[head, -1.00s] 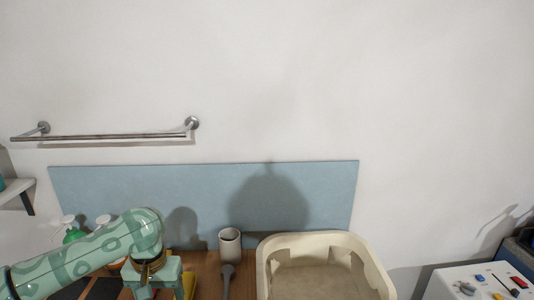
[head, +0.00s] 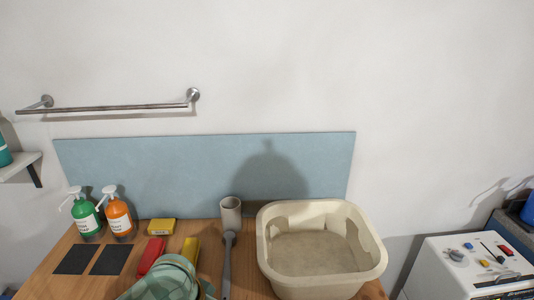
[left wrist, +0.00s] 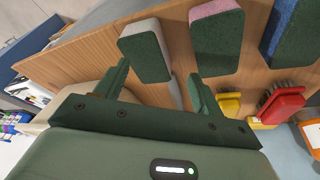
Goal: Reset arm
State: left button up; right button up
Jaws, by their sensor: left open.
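My left arm, pale green with a patterned surface, shows at the bottom edge of the head view, over the front of the wooden table (head: 95,288). Its jaws are not visible there. In the left wrist view my left gripper (left wrist: 160,72) is open, its two dark green fingers apart with nothing held between them. Just beyond the fingertips lies a green-and-white sponge (left wrist: 146,52), with a green-and-pink sponge (left wrist: 217,42) beside it. I cannot tell whether a finger touches either sponge. My right gripper is in neither view.
A cream basin (head: 280,280) stands on the table's right side. A grey cup (head: 231,214), green bottle (head: 85,216), orange bottle (head: 118,216), red brush (head: 150,256) and yellow brush (head: 190,250) stand or lie left of it. A white machine (head: 455,275) is at the right.

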pick_arm(q)
jog(key=s+a+m+t+y, duration=0.2)
jog(key=s+a+t+y, duration=0.35)
jog(key=s+a, duration=1.15)
jog(key=s+d+f+g+h+b, duration=0.1)
jog(key=s+d+f+g, duration=0.1)
jog(key=f, duration=1.2)
jog(key=s+d+f+g+h+b, duration=0.1)
jog(key=s+d+f+g, duration=0.15)
jog(key=f, duration=1.05)
jog(key=s+f+n+g+h+b, duration=0.1)
jog(key=s+f+n+g, duration=0.2)
jog(key=s+f, duration=1.3)
jog(key=shift+s+f+n, duration=0.3)
jog(key=shift+s, duration=0.5)
